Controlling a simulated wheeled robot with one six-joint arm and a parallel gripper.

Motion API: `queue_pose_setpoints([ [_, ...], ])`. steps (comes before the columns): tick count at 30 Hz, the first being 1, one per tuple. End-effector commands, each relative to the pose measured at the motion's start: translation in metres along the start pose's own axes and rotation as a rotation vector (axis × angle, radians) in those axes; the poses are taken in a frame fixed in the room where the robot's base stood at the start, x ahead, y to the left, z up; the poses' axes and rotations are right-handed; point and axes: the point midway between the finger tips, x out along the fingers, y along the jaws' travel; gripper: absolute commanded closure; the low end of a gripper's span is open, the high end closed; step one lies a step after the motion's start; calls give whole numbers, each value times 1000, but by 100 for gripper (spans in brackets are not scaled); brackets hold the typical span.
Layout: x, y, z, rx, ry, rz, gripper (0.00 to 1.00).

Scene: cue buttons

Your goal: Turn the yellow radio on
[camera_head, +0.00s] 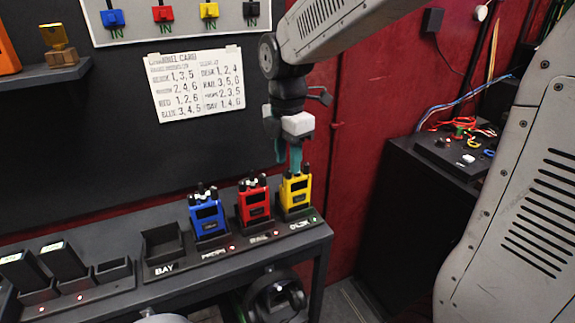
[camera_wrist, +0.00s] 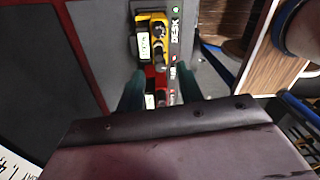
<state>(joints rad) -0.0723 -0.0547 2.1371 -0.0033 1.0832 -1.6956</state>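The yellow radio (camera_head: 295,196) stands upright in the right-hand slot of a black charging dock, with knobs on its top. It also shows at the top of the wrist view (camera_wrist: 151,38), beside a label reading DESK. My gripper (camera_head: 288,160) hangs fingers-down above the radios, close over the yellow one in the head view. In the wrist view its two teal fingers (camera_wrist: 163,90) are apart, with the red radio (camera_wrist: 155,78) showing between them and the yellow one beyond. Nothing is held. The wrist housing hides the lower wrist view.
The red radio (camera_head: 254,203) and blue radio (camera_head: 207,216) stand close to the left in the dock. An empty bay (camera_head: 163,245) is further left. A handwritten channel card (camera_head: 197,84) hangs on the dark board behind. A black cabinet with wires (camera_head: 462,140) is at right.

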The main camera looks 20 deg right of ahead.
Motion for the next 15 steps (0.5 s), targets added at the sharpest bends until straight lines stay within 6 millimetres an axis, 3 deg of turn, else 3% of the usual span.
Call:
queue_pose_setpoints([
  [6, 22, 0, 0, 1, 0, 0, 64],
  [15, 24, 0, 0, 2, 0, 1, 64],
])
